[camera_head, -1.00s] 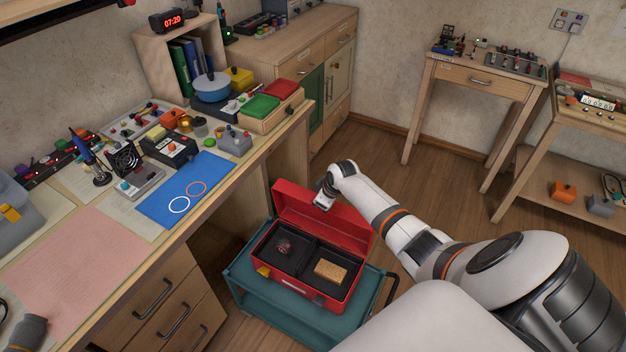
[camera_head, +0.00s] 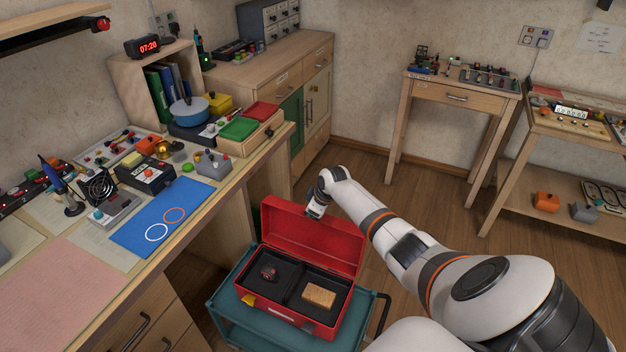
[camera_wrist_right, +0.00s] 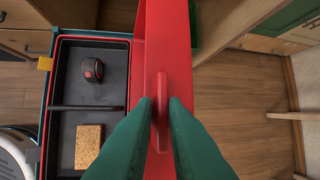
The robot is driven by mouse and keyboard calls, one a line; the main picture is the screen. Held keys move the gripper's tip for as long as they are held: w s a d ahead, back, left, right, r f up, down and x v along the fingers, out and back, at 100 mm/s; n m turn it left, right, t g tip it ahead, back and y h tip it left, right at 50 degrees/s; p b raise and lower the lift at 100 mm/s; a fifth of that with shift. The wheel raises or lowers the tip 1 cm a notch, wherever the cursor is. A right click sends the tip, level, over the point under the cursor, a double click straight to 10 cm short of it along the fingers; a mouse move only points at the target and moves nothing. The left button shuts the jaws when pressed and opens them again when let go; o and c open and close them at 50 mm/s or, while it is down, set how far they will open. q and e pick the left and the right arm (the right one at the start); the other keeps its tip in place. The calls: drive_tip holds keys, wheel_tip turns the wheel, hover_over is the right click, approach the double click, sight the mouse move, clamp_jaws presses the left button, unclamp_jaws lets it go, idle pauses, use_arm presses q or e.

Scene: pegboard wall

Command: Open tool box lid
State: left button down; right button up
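The red tool box (camera_head: 247,284) stands on a teal cart with its lid (camera_head: 300,235) raised, tilted up at the back. Inside are black trays with a dark red-and-black item (camera_head: 269,272) and a tan block (camera_head: 319,295). My right gripper (camera_head: 315,212) is at the lid's upper edge. In the right wrist view, the green fingers of my right gripper (camera_wrist_right: 161,105) lie on both sides of the lid's red handle (camera_wrist_right: 161,88) and appear closed on it. My left gripper is not in view.
The teal cart (camera_head: 225,318) has a dark handle at its right. A cluttered workbench (camera_head: 205,205) with drawers stands close on the left. Wooden floor (camera_head: 410,185) is free behind the box, towards small tables at the back right.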

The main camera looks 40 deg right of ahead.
drive_tip(key=o, duration=0.4)
drive_tip(key=shift+c, duration=0.2)
drive_tip(key=p+v, duration=0.1)
drive_tip(key=v, duration=1.1)
drive_tip(key=shift+p, duration=0.35)
drive_tip(key=shift+s+f, duration=0.1)
drive_tip(key=shift+f, duration=0.05)
